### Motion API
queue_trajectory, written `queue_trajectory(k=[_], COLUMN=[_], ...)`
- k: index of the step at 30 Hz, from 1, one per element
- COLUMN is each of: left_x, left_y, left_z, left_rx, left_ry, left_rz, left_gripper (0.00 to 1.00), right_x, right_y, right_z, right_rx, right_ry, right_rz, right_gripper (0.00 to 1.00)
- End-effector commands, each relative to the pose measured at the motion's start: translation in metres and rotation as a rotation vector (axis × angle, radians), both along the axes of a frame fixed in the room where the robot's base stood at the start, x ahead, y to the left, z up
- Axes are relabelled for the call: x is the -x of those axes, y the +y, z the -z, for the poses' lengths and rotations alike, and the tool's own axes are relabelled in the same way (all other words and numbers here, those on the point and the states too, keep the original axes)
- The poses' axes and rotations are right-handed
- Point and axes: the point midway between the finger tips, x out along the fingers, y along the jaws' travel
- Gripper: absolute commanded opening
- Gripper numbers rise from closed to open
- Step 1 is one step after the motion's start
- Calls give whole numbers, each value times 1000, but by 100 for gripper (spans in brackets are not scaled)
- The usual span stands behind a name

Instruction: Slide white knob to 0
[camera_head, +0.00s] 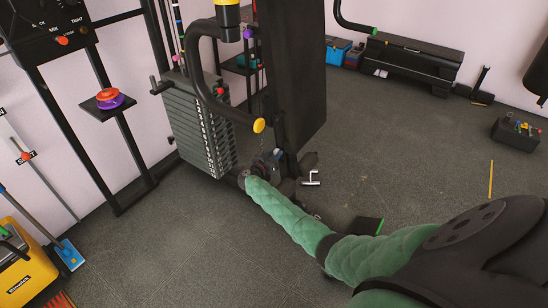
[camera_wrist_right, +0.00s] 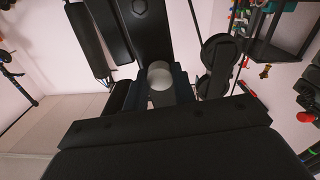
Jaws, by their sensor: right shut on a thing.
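In the right wrist view, a pale round knob (camera_wrist_right: 160,76) sits between the fingers of my right gripper (camera_wrist_right: 162,93). The gripper is shut on it. In the head view, my green-sleeved right arm reaches in from the lower right, and its gripper (camera_head: 266,164) is at the lower part of the gym machine, just right of the numbered weight stack (camera_head: 197,128). My left gripper is not in view. No 0 mark can be read.
A dark upright pad (camera_head: 292,70) rises behind my right gripper. A curved black bar with a yellow end (camera_head: 259,125) hangs above it. A silver T-shaped handle (camera_head: 312,178) is close on its right. Open floor (camera_head: 400,140) lies further right.

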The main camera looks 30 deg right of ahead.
Motion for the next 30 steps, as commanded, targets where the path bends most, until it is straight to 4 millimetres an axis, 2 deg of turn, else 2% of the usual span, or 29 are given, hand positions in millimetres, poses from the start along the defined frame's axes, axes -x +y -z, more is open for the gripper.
queue_trajectory(k=[8,9,12,23,30], left_x=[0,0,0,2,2], left_y=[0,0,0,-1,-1], left_z=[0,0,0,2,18], left_rx=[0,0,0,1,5], left_ry=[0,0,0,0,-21], left_rz=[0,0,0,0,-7], left_gripper=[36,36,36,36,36], right_x=[-1,-1,-1,1,14], right_y=[-4,-4,-3,3,35], right_z=[-3,-3,-3,-1,1], right_rx=[1,1,1,1,-1], right_ry=[-3,-3,-3,0,-1], right_rz=[2,2,2,0,-1], right_gripper=[0,32,49,49,49])
